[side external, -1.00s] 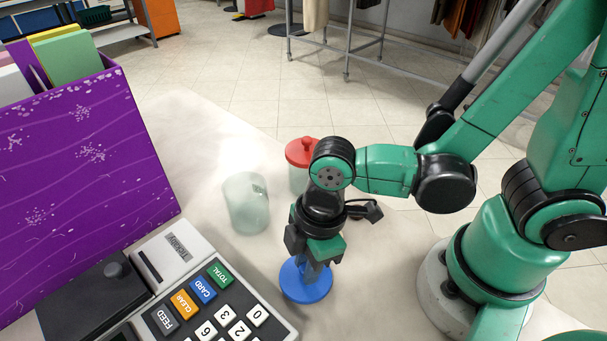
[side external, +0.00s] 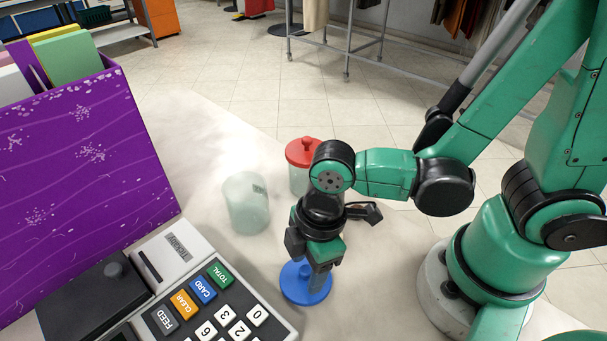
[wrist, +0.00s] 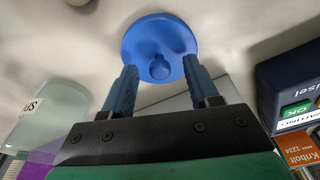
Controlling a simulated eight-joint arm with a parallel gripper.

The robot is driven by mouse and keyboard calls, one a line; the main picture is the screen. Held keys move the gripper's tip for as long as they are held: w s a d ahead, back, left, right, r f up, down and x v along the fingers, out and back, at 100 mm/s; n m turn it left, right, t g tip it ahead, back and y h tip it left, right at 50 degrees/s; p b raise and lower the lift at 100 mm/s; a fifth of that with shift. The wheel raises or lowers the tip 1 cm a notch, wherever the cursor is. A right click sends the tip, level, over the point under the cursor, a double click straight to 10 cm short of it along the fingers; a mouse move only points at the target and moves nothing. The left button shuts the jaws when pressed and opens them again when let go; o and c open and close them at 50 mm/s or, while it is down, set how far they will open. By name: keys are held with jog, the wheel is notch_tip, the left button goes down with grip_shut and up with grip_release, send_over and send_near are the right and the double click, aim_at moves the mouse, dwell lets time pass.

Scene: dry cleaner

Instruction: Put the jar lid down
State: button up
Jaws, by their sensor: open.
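The blue jar lid (side external: 298,284) lies on the pale counter, close beside the cash register. It also shows in the wrist view (wrist: 148,32), its round knob between the two fingertips. My gripper (side external: 317,279) points down at the lid. In the wrist view my gripper (wrist: 164,78) has its fingers apart, with gaps on both sides of the knob. An open, empty-looking frosted jar (side external: 246,203) stands on the counter behind and left of the lid. Another jar with a red lid (side external: 303,152) stands farther back, partly hidden by my arm.
The cash register (side external: 190,285) is close to the left of the lid. A purple file box (side external: 85,180) stands at the far left. The counter (side external: 195,125) is bare behind the frosted jar. The wrist view shows a dark card terminal (wrist: 292,90) at the right.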

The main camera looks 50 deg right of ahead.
notch_tip(320, 180, up, 12)
jog(key=d+f, duration=0.1)
jog(key=d, duration=0.1)
jog(key=w+d+m+t+h, duration=0.1)
jog(key=w+d+m+t, duration=0.5)
jog(key=d+m, duration=0.5)
jog(key=shift+w+d+r+m+t+h, duration=0.25)
jog(key=shift+w+r+m, duration=0.3)
jog(key=shift+m, duration=0.65)
